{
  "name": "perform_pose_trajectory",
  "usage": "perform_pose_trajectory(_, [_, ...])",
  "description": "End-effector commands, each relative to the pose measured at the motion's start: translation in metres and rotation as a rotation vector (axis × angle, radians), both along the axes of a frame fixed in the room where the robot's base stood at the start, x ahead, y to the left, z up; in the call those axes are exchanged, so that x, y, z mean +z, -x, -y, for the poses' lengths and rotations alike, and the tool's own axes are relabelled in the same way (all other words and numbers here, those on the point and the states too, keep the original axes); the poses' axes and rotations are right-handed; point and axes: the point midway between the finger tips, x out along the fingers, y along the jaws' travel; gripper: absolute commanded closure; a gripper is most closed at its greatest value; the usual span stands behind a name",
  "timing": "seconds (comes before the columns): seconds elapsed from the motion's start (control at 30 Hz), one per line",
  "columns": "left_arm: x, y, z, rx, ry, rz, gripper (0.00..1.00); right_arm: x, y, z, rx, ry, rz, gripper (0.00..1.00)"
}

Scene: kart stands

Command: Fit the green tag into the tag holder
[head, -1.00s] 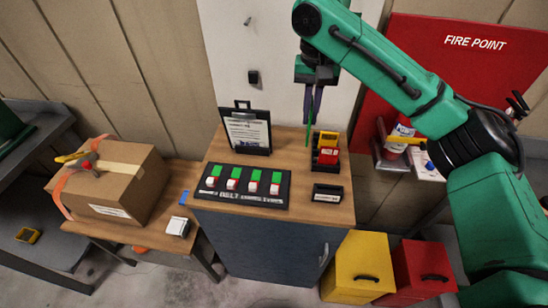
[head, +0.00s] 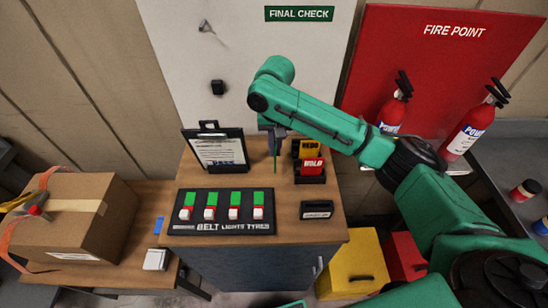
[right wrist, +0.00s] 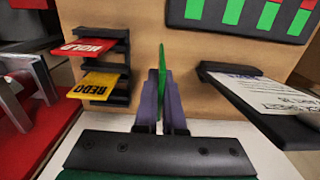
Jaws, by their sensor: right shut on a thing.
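My right gripper (head: 274,138) is shut on the thin green tag (head: 275,164), which hangs edge-on below the fingers, above the cabinet top. In the right wrist view the fingers (right wrist: 161,98) pinch the green tag (right wrist: 161,62). A small black block with a white label (head: 318,210), which looks like the tag holder, sits at the cabinet's front right, apart from the tag. A black rack (head: 310,179) with yellow REDO and red HOLD tags stands right of the gripper. My left gripper is out of view.
A black clipboard stand (head: 215,147) stands left of the gripper. A black switch panel (head: 222,226) lies along the cabinet's front left. The wooden top (head: 272,190) is clear between panel and rack. A cardboard box (head: 85,215) is on the lower left table.

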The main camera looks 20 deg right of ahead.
Motion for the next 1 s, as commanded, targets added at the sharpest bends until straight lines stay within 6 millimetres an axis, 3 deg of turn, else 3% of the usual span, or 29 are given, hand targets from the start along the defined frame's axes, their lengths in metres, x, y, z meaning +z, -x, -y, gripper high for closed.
perform_pose_trajectory(0.27, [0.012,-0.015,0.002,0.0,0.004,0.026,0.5,-0.046,0.001,0.0,0.0,0.001,-0.001,1.0])
perform_pose_trajectory(0.57, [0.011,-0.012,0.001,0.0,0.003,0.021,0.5,-0.05,0.0,0.0,0.0,0.0,0.0,1.0])
perform_pose_trajectory(0.6, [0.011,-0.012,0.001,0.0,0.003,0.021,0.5,-0.05,0.0,0.0,0.0,0.0,0.001,0.82])
perform_pose_trajectory(0.67, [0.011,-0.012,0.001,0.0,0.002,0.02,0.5,-0.05,0.0,0.0,0.0,0.0,0.001,0.64])
perform_pose_trajectory(1.0, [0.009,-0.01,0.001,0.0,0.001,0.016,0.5,-0.048,0.0,0.0,0.0,0.0,0.001,0.64])
